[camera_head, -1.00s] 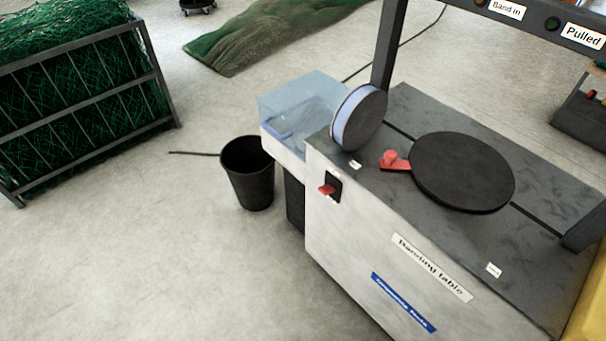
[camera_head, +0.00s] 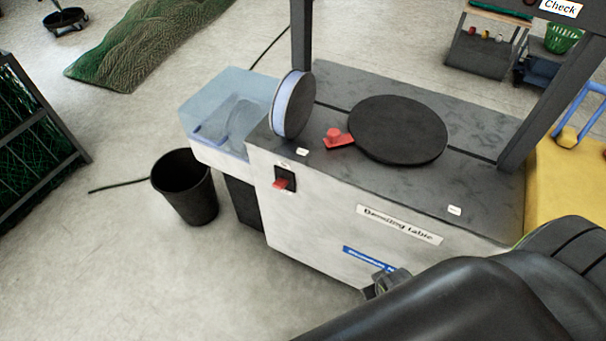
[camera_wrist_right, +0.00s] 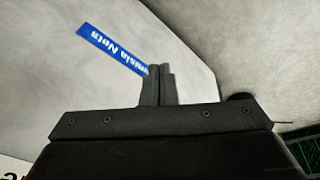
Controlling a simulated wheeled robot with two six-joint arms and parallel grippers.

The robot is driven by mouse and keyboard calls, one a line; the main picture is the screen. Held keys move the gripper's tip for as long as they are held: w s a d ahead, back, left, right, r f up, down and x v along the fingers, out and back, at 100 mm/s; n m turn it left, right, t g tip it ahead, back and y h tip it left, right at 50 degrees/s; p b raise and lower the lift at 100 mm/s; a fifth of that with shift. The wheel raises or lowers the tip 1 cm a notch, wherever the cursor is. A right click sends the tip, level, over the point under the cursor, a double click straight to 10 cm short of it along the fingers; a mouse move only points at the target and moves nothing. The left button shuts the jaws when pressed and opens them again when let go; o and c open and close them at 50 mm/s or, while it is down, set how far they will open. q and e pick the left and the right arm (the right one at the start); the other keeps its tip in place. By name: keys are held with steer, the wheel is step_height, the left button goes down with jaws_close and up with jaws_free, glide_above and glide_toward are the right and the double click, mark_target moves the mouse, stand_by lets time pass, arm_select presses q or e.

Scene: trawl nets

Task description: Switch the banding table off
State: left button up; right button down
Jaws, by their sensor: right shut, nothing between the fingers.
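The banding table (camera_head: 318,222) is a pale cabinet with a dark grey top. A red switch lever (camera_head: 281,184) on a black plate sits at the upper left of its front face. A round black plate (camera_head: 398,130) and a red piece (camera_head: 336,139) are on the top. My right gripper (camera_head: 376,286) is low in front of the cabinet, below and right of the switch. In the right wrist view its fingers (camera_wrist_right: 158,70) are together and empty, in front of the blue label (camera_wrist_right: 112,48). My left gripper is out of view.
A clear bin (camera_head: 222,112) and a spool (camera_head: 294,105) are at the table's left. A black bucket (camera_head: 187,188) stands on the floor there. A yellow block (camera_head: 570,190) is at the right. The floor at front left is clear.

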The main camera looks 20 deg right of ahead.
steer(key=w+r, duration=0.3)
steer(key=r, duration=0.6)
step_height(320, 180, up, 20)
steer(key=m+g, duration=0.2)
steer(key=m, duration=0.8)
glide_above(278, 184)
steer(key=shift+f+p, duration=0.15)
steer(key=shift+p, duration=0.15)
steer(key=f, duration=0.6)
steer(key=d+f, duration=0.1)
steer(key=f, duration=0.2)
steer(key=shift+w+f, duration=0.2)
steer(key=shift+w, duration=0.05)
steer(key=f, duration=0.2)
steer(key=a+f, duration=0.1)
steer(key=shift+s+f, duration=0.15)
steer(key=shift+s, duration=0.2)
steer(key=shift+s+a+f, duration=0.1)
steer(key=shift+a+f, duration=0.05)
steer(key=shift+f, duration=0.35)
